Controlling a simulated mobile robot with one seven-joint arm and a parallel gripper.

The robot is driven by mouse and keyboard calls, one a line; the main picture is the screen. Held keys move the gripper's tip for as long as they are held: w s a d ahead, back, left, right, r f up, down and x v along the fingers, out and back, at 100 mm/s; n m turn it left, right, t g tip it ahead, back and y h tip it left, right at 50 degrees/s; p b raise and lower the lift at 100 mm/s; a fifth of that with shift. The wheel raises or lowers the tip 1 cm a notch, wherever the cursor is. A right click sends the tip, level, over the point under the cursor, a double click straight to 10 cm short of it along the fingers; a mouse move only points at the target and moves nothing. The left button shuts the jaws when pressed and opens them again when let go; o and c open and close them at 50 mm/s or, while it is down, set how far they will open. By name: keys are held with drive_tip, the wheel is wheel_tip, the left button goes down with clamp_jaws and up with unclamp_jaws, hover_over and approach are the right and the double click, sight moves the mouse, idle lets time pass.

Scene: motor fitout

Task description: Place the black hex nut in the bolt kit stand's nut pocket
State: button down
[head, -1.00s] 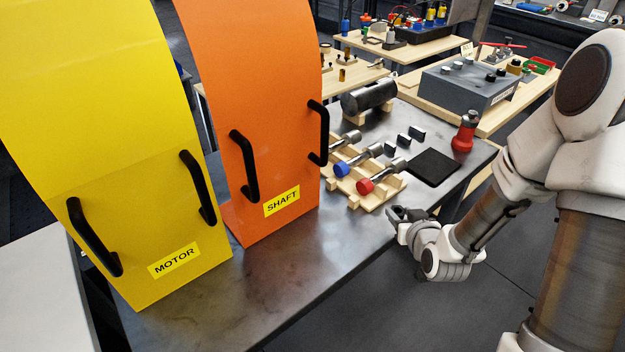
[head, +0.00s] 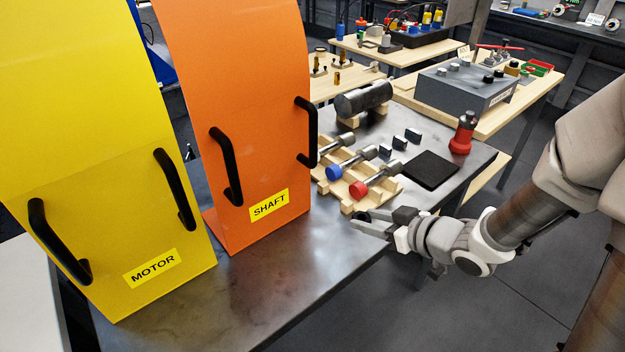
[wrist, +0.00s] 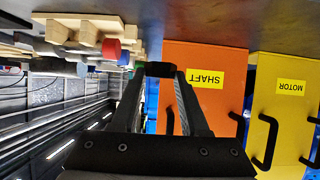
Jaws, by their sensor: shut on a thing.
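My gripper (head: 366,223) is over the front edge of the dark metal table, to the right of the orange cover. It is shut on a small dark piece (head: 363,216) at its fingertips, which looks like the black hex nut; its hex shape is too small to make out. In the wrist view the two black fingers (wrist: 160,70) converge on a dark piece at their tips. I cannot pick out the bolt kit stand or its nut pocket for certain in either view.
An orange SHAFT cover (head: 240,120) and a yellow MOTOR cover (head: 90,150) stand left. The table front (head: 300,265) is clear.

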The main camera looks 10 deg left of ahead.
drive_tip(key=b, duration=0.3)
hover_over(323, 217)
drive_tip(key=s+d, duration=0.3)
wheel_tip(323, 217, down, 5)
drive_tip(key=shift+w+d+f, duration=0.1)
drive_tip(key=shift+w, duration=0.05)
drive_tip(key=shift+b+x, duration=0.4)
drive_tip(key=shift+x, duration=2.1)
drive_tip(key=shift+d+f, duration=0.1)
drive_tip(key=shift+f, duration=0.1)
drive_tip(key=shift+f, duration=0.15)
drive_tip(key=shift+c, duration=2.2)
unclamp_jaws()
